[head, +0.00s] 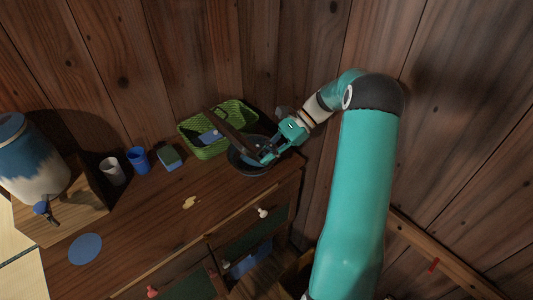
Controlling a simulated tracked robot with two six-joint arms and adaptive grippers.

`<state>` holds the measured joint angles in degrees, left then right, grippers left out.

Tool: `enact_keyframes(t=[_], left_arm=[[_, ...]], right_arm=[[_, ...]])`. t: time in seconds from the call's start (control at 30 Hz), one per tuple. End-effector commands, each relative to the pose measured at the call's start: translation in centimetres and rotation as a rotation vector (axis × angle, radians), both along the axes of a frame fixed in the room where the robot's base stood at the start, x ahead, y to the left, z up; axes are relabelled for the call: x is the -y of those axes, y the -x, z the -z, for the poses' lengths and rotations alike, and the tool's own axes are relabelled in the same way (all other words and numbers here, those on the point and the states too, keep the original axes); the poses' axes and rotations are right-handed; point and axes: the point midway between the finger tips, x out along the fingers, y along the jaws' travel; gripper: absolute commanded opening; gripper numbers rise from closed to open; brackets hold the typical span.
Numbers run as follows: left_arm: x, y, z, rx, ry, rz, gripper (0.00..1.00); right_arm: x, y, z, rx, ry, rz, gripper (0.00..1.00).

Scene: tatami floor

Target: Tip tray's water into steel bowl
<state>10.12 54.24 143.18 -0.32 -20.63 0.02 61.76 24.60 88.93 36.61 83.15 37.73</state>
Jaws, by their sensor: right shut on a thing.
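My right gripper (267,156) comes in from the right and is at the steel bowl. It is shut on a long dark brown piece (232,132), which looks like the tray seen nearly edge-on and tilted. This piece slants from over the green basket down to the bowl. The steel bowl (244,169) is dark grey and stands near the right end of the wooden cabinet top; the gripper and the tray hide part of it. I cannot make out any water. My left gripper is not in view.
A green basket (188,147) with a blue-grey item stands behind the bowl. To the left are a green-topped block (170,159), a blue cup (138,160), a white cup (112,171) and a large jug with a tap (35,165). A blue disc (85,249) and a yellow item (189,202) lie in front.

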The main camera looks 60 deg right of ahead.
Motion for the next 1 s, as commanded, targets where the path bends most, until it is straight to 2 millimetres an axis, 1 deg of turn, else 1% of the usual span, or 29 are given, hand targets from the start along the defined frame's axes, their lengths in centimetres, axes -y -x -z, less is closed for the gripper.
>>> enact_keyframes(t=[0.2,0.33,0.7,1.0], left_arm=[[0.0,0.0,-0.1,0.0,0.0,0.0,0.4],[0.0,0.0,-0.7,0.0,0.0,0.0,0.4],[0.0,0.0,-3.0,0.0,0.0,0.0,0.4],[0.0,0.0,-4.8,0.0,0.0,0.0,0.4]], right_arm=[[0.0,0.0,-0.2,-0.001,0.008,0.0,0.0],[-0.1,-0.1,-0.9,-0.022,0.073,-0.003,0.0],[-0.2,-0.1,-3.1,-0.155,0.452,-0.004,0.0],[-0.2,-0.1,-4.4,-0.238,0.688,-0.003,0.0]])
